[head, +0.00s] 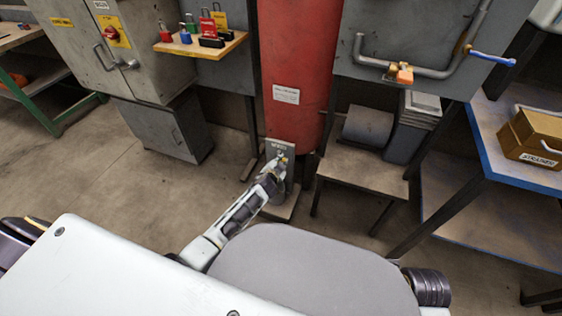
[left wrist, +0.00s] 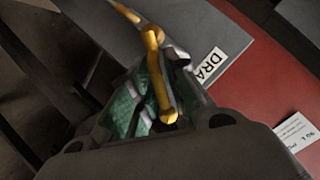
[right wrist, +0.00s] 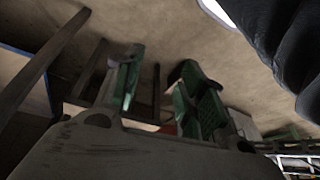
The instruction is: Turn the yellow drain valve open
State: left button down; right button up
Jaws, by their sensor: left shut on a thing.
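The yellow drain valve (head: 284,159) sits on a grey plate (head: 279,147) at the foot of the red tank (head: 299,60). My left gripper (head: 275,172) reaches it from below in the head view. In the left wrist view the yellow valve handle (left wrist: 158,82) lies between the green-padded fingers of my left gripper (left wrist: 152,100), which are shut on it. A label reading "DRA" (left wrist: 210,65) shows beside it; the rest of the word is hidden. My right gripper (right wrist: 160,88) shows only in the right wrist view, open and empty above the floor.
A blue-edged table (head: 520,172) with a box (head: 536,138) is farther right. Grey cabinets (head: 105,50) and a shelf of padlocks (head: 201,44) are at the left. Floor at the left is clear.

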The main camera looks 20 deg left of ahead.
pick_arm(q)
jog(key=shift+a+r+n+h+p, duration=0.3)
jog(key=shift+n+p, duration=0.2)
jog(key=shift+p, duration=0.55)
jog(key=shift+a+r+n+h+p, duration=0.1)
jog(key=shift+a+n+h+p, duration=0.35)
jog(key=shift+p, duration=0.45)
jog(key=shift+a+n+h+p, duration=0.35)
jog(key=shift+n+p, duration=0.1)
jog(key=shift+p, duration=0.25)
jog(key=shift+a+n+h+p, duration=0.4)
jog(key=shift+n+h+p, duration=0.2)
jog(key=shift+n, duration=0.2)
pick_arm(e)
notch_tip(320, 180, down, 9)
jog(key=s+d+g+h, duration=0.1)
jog(key=d, duration=0.1)
jog(key=shift+s+g, duration=0.15)
jog(key=shift+g, duration=0.25)
jog(key=shift+f, duration=0.2)
pick_arm(q)
jog(key=shift+a, duration=0.1)
jog(key=c, duration=1.6)
grip_release()
jog(key=shift+o, duration=0.4)
pick_arm(e)
jog(key=shift+f, duration=0.15)
